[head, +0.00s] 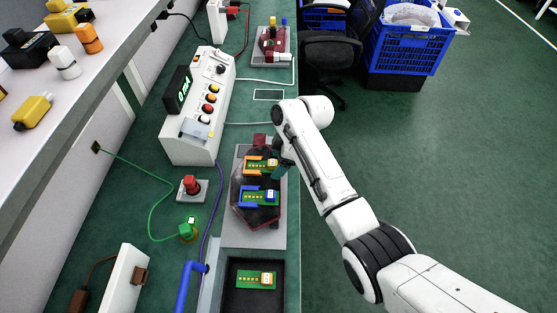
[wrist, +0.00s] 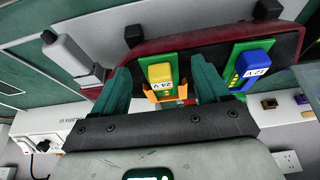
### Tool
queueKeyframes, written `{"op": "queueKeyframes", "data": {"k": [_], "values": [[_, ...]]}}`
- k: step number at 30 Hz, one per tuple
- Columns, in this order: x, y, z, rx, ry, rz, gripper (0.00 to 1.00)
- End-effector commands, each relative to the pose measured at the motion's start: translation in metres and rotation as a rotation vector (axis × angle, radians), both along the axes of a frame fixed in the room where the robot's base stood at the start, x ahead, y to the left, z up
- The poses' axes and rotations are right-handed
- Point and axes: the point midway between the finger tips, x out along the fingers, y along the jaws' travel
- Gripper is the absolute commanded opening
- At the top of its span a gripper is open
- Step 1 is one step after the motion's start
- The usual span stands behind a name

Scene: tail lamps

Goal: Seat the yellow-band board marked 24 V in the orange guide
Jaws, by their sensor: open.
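The green board with the yellow band (wrist: 160,72), marked 24 V, lies in the orange guide (wrist: 151,97) on the dark lamp plate. In the head view this board (head: 262,165) sits within the orange guide (head: 248,163). I cannot tell whether it is fully home. My gripper (wrist: 161,84) is open, with one teal finger on each side of the yellow-band board and a gap showing at both. In the head view my gripper (head: 284,165) is at the board's right end, partly hidden by my arm.
A board with a blue band (wrist: 256,72), marked 12 V, sits beside it in the blue guide (head: 243,197). Another green board (head: 256,280) lies in the black tray (head: 231,292). A control box (head: 190,145) and a red button (head: 190,184) stand at the left.

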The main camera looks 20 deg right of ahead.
Motion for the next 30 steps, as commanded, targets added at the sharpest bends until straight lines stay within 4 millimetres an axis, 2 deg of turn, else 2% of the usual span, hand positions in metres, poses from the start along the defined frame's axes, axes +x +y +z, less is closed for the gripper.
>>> {"op": "queueKeyframes", "data": {"k": [5, 15, 21, 30], "values": [[0.000, -0.003, 0.009, 0.001, -0.003, -0.001, 0.75], [-0.007, -0.026, 0.066, 0.000, -0.004, -0.001, 0.75], [-0.011, -0.036, 0.091, 0.001, -0.002, -0.002, 0.75], [-0.013, -0.039, 0.100, 0.000, 0.001, 0.000, 0.75]]}}
